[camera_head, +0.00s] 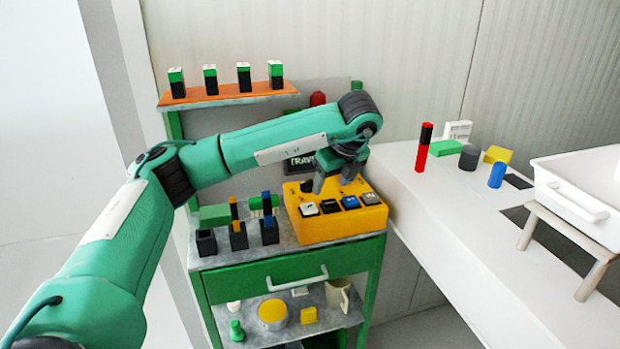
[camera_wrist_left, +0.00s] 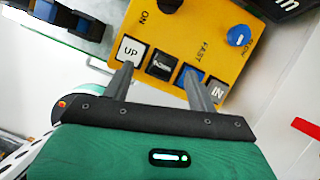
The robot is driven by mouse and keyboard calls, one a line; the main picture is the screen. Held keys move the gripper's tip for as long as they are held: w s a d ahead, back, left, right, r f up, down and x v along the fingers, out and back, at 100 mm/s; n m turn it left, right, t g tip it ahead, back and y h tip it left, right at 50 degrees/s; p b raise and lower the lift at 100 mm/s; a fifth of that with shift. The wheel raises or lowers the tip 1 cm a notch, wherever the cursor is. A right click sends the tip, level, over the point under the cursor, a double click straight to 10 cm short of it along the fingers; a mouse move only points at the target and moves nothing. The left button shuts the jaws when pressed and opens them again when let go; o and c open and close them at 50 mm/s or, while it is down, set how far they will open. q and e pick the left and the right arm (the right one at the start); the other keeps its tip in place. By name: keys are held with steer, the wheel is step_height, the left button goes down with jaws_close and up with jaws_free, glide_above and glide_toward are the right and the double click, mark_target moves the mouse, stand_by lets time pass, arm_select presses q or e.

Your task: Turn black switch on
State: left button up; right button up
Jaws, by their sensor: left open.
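A yellow control box (camera_head: 315,230) stands on the green cart's top; it also fills the upper middle of the left wrist view (camera_wrist_left: 215,28). In the left wrist view a black knob (camera_wrist_left: 170,4), the likely black switch, is cut off by the top edge beside the printed word ON. My left gripper (camera_head: 331,186) is open and empty above the box. In the wrist view its fingers (camera_wrist_left: 159,74) overlap the button row, around a black button (camera_wrist_left: 161,65); contact cannot be told. My right gripper is out of view.
Black holders with coloured blocks (camera_head: 238,236) stand left of the box. An orange shelf (camera_head: 228,91) is behind my arm. A white counter (camera_head: 440,205) lies to the right.

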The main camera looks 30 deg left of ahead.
arm_select(q)
steer(key=p, duration=0.2)
glide_above(307, 181)
steer(key=s+d, duration=0.1)
steer(key=d, duration=0.1)
steer(key=shift+a, duration=0.15)
steer(key=x, duration=0.5)
steer(key=shift+d, duration=0.3)
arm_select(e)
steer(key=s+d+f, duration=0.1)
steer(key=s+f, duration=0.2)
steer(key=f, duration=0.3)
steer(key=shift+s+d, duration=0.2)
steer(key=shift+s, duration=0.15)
arm_select(q)
steer(key=shift+f, duration=0.1)
steer(key=c, duration=1)
